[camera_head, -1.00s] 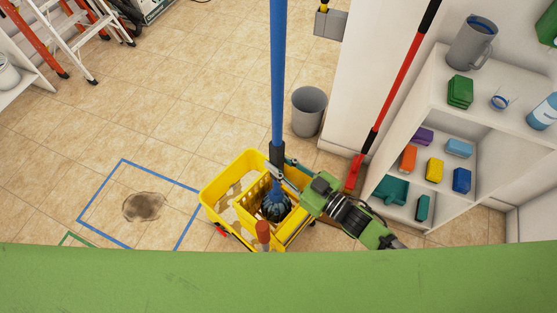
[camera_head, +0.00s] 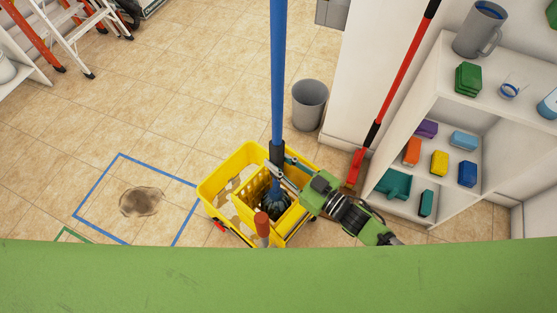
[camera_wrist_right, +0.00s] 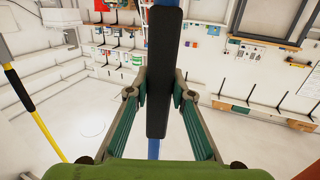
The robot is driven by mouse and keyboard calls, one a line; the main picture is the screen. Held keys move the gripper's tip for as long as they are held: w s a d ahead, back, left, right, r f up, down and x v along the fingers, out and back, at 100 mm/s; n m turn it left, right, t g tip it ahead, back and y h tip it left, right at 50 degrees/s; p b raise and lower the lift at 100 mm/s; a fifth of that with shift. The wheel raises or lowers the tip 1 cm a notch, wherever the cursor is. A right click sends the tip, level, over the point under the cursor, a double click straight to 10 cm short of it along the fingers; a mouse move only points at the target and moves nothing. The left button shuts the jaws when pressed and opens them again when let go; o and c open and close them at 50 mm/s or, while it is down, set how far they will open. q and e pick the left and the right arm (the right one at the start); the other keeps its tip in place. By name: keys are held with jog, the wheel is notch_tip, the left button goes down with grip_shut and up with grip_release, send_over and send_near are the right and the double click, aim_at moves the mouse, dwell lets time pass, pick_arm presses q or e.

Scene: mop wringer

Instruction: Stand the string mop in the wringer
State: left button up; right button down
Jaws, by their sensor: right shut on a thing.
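The string mop has a long blue pole (camera_head: 277,70) with a black grip; its dark blue string head (camera_head: 276,202) is low in the wringer. The yellow wringer (camera_head: 254,195) sits on the yellow bucket (camera_head: 213,188), and a red-tipped lever (camera_head: 262,225) rises at its front. My right gripper (camera_head: 279,165) is shut on the mop's black grip, which also shows upright between the fingers in the right wrist view (camera_wrist_right: 165,75). The pole stands about upright. Whether the strings rest on the wringer's bottom is hidden. My left gripper is not in view.
A grey bin (camera_head: 309,104) stands behind the bucket. A red-handled tool (camera_head: 395,90) leans by the wall, and a white shelf (camera_head: 440,95) with sponges and a jug is at right. A blue floor outline (camera_head: 98,180) surrounds a brown stain (camera_head: 140,201) at left.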

jog(key=shift+f+b, duration=0.3)
jog(key=shift+b, duration=0.05)
dwell(0.5)
jog(key=c, duration=1.7)
grip_release()
jog(key=shift+s+d+f, duration=0.1)
jog(key=shift+d+f, duration=0.05)
jog(key=v, duration=1.1)
jog(key=shift+s+d, duration=0.2)
jog(key=shift+d, duration=0.05)
jog(key=p+v, duration=0.1)
jog(key=v, duration=0.7)
